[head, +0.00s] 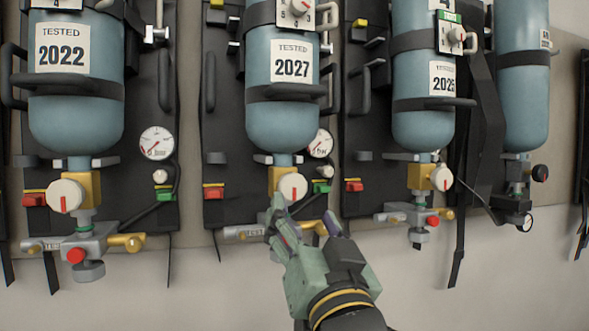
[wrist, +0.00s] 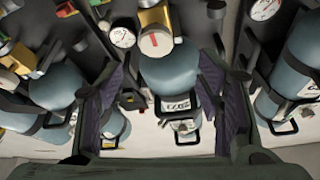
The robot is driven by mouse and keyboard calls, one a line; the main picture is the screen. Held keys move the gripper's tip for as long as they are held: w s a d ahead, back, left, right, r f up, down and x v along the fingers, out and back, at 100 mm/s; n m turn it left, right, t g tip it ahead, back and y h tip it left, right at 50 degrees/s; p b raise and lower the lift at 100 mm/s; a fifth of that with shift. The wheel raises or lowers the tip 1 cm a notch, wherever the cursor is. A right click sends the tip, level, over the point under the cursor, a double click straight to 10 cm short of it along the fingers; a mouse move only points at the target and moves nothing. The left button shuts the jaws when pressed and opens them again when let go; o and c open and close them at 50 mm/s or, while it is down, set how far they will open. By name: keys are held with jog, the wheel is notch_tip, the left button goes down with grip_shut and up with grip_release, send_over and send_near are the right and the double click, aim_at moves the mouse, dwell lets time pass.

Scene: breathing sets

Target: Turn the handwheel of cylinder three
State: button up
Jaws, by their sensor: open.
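The cylinder (head: 285,130) marked 2027 hangs in the middle of the head view; no cylinder number is readable on it. Its cream handwheel (head: 292,187) with a red mark sits on a brass valve block (head: 278,172) below the bottle. My gripper (head: 308,222) is open just below this handwheel, its left finger covering part of the fittings. The wrist view shows the bottles inverted. There the handwheel (wrist: 160,42) lies ahead, between the two spread fingers (wrist: 165,75) and beyond them; I see no contact. The brass block (wrist: 155,16) is behind it.
Cylinders marked 2022 (head: 75,115) and 2025 (head: 422,125) hang either side, with handwheels (head: 65,196) (head: 441,178). A pressure gauge (head: 320,143), green connector (head: 322,187) and red fitting (head: 214,192) flank the middle valve. A metal manifold (head: 245,233) lies below; the lower wall is bare.

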aim_at(294, 187)
jog(key=p+x, duration=0.1)
jog(key=x, duration=0.2)
jog(key=p+x, duration=0.1)
jog(key=x, duration=0.3)
jog(key=p+x, duration=0.1)
jog(key=x, duration=0.2)
jog(key=shift+w+d, duration=0.2)
jog(key=shift+w, duration=0.25)
jog(key=c, duration=1.2)
jog(key=shift+n, duration=0.3)
jog(key=n+y+b, duration=0.1)
jog(key=n+y, duration=0.1)
jog(key=n, duration=0.2)
jog(key=n+g+y+b, duration=0.1)
jog(key=n+y, duration=0.1)
jog(key=n, duration=0.2)
jog(key=n+g+y, duration=0.1)
jog(key=n, duration=0.1)
jog(key=n+g+y+b, duration=0.1)
jog(key=n, duration=0.2)
jog(key=n+g, duration=0.1)
jog(key=n, duration=0.2)
jog(key=shift+s+a+y+b, duration=0.1)
jog(key=shift+a+y+b, duration=0.05)
jog(key=shift+y+b, duration=0.25)
jog(key=shift+n, duration=0.3)
